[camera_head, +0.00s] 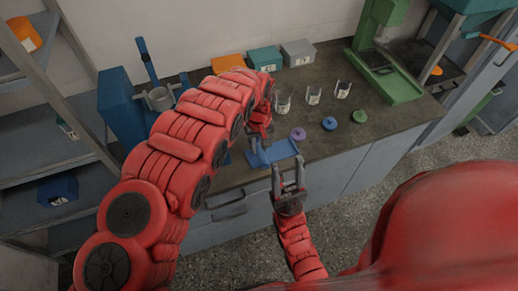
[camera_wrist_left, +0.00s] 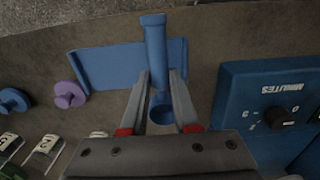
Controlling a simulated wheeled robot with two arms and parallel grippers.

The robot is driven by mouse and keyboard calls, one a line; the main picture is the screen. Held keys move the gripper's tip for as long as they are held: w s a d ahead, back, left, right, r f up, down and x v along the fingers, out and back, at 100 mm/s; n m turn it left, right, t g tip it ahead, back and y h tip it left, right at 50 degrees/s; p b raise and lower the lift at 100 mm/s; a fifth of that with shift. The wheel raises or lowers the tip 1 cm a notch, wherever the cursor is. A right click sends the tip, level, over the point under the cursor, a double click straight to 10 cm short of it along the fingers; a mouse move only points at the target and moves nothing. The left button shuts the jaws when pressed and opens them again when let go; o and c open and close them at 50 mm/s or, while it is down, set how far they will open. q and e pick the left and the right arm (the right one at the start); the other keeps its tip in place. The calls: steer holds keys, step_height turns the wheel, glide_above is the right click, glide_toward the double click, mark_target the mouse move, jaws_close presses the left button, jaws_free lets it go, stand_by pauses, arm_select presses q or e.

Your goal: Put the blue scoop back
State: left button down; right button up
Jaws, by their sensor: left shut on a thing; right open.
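The blue scoop (camera_wrist_left: 155,50) shows in the left wrist view, its handle pointing away from my gripper and its round bowl between the fingers. My left gripper (camera_wrist_left: 158,105) is shut on it. A flat blue holder (camera_wrist_left: 100,68) lies on the bench behind the handle; the handle overlaps it in view, and I cannot tell whether they touch. In the head view, the blue holder (camera_head: 280,151) is near the bench's front edge, with my left gripper (camera_head: 262,140) just above its left part; the scoop is mostly hidden there. My right gripper (camera_head: 289,178) is open and empty in front of the holder.
A blue machine (camera_head: 120,107) with a timer dial stands left. Purple (camera_head: 298,133), blue (camera_head: 329,123) and green (camera_head: 359,116) lids lie right of the holder, with small labelled holders behind. A green machine (camera_head: 385,75) stands at the right.

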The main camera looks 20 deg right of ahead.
arm_select(q)
steer(key=shift+f+p, duration=0.4)
steer(key=shift+f, duration=0.85)
steer(key=shift+f, duration=0.2)
steer(key=c, duration=0.9)
jaws_free()
steer(key=shift+r, duration=0.1)
steer(key=shift+c, duration=0.2)
